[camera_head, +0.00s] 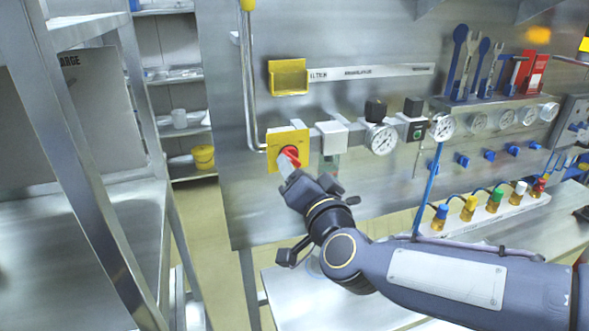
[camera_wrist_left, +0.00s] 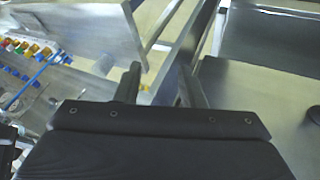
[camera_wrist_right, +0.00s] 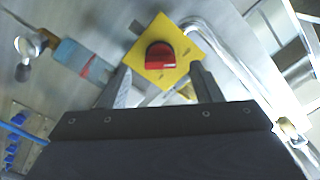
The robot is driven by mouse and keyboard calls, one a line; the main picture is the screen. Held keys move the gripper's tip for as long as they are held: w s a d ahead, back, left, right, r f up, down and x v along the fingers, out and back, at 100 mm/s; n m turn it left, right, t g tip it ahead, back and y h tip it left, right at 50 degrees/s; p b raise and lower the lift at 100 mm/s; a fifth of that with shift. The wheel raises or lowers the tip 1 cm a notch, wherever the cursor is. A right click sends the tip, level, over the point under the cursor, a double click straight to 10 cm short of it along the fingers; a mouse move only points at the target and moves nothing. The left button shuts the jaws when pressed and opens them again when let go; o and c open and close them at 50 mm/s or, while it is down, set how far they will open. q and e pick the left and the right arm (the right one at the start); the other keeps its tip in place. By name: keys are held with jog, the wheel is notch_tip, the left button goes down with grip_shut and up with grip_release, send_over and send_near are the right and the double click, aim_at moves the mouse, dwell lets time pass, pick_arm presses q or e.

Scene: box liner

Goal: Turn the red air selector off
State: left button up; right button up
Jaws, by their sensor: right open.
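The red air selector (camera_head: 291,154) is a red knob on a yellow square plate (camera_head: 273,143) on the upright steel panel. In the right wrist view the knob (camera_wrist_right: 160,56) lies between and beyond my fingertips, with the plate (camera_wrist_right: 184,49) around it. My right gripper (camera_head: 287,169) is open just in front of the knob and hides its lower part in the head view. Its fingers also show in the right wrist view (camera_wrist_right: 161,72), apart and empty; contact with the knob cannot be made out. My left gripper (camera_wrist_left: 160,82) is open and empty, away from the panel.
Right of the selector are a white block (camera_head: 332,131) and a round gauge (camera_head: 382,139). A yellow holder (camera_head: 287,76) is above. A vertical metal pipe (camera_head: 249,90) runs close left of the plate. A steel rack (camera_head: 95,170) stands at left.

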jog(key=v, duration=0.4)
jog(key=shift+d, duration=0.1)
jog(key=s+d+f+n+g+h, duration=0.1)
jog(key=s+d+f+g, duration=0.4)
jog(key=s+d+f, duration=0.4)
jog(key=s+d+f+n+g, duration=0.2)
jog(key=s+d+f+g, duration=0.4)
jog(key=s+d+f, duration=0.3)
jog(key=s+f, duration=0.1)
jog(key=s, duration=0.3)
jog(key=shift+f+g+h, duration=0.3)
jog(key=shift+f+h, duration=0.1)
